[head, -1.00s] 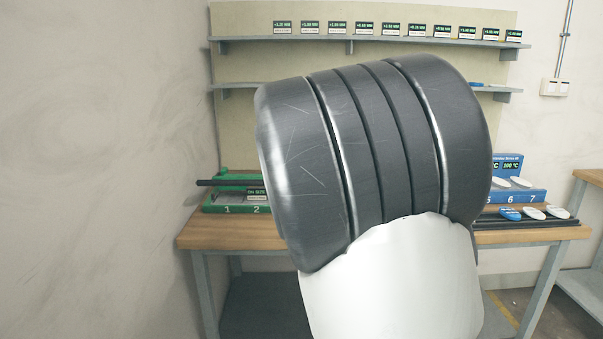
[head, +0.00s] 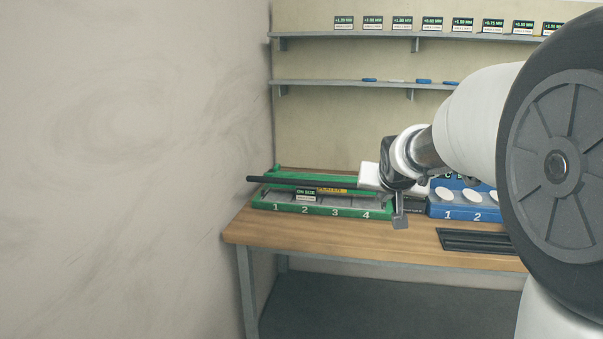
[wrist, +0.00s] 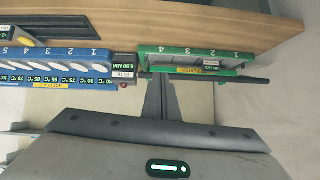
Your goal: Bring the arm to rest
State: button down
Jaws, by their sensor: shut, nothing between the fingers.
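My arm comes in from the right in the head view, its large round joint close to the camera. My gripper (head: 400,218) hangs above the bench, between the green rack and the blue rack. In the wrist view its two grey fingers (wrist: 160,92) are together, with nothing between them. The green rack (head: 325,209), numbered 1 to 4, lies past the fingers. A dark bar (head: 300,182) runs along it and sticks out to the left. Whether the gripper touches the bar cannot be told.
The blue rack (head: 437,207) with white insole-like pieces is partly hidden by my arm. A black slotted tray (head: 470,240) lies in front of it. The wooden bench (head: 330,238) is bare at its front left. Shelves (head: 345,82) line the back wall; a plain wall (head: 130,150) stands left.

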jog(key=s+a+f+n+g+y, duration=0.1)
jog(key=s+a+f+g, duration=0.15)
jog(key=s, duration=1.45)
jog(key=s+a+f+n+g, duration=0.2)
jog(key=s+f, duration=0.1)
jog(key=s, duration=1.4)
notch_tip(320, 180, up, 23)
jog(key=p, duration=2.3)
jog(key=shift+p, duration=0.4)
jog(key=shift+s, duration=0.1)
